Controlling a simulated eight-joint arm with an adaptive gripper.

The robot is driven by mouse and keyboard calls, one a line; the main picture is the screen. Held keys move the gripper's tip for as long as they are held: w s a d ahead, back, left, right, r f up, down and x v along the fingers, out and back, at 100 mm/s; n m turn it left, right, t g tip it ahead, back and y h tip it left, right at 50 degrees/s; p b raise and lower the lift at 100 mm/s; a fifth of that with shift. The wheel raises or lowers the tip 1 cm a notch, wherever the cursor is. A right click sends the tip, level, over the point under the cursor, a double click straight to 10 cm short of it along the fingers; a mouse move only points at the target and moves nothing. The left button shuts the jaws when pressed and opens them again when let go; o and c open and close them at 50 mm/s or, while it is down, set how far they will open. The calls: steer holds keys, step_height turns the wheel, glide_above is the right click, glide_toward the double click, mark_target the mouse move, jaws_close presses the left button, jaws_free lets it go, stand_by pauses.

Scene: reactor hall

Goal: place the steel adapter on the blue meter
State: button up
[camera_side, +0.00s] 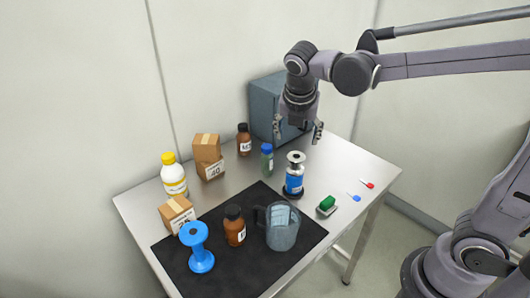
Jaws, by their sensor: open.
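The blue meter (294,182) stands upright on the steel table, right of centre, with a blue band around its body and a dark base. The steel adapter (296,159), a shiny flanged piece, appears upright on top of the meter; I cannot tell how it is seated. My gripper (298,131) points down above the adapter, with its fingers spread wide. It is open and holds nothing. The fingertips are apart from the adapter, higher than its top in the picture.
A blue-capped green vial (267,160) stands close left of the meter. A grey cabinet (264,108) is behind. A clear jug (283,232), brown bottle (234,228) and blue spool (197,248) stand on the black mat (240,275).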

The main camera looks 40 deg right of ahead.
steer(key=s+f+m+t+y, duration=0.3)
steer(key=s+m, duration=0.8)
steer(key=m, duration=1.3)
steer(key=shift+s+a+m+t+y, duration=0.15)
steer(key=shift+a+m+t+y, duration=0.15)
steer(key=shift+t, duration=0.4)
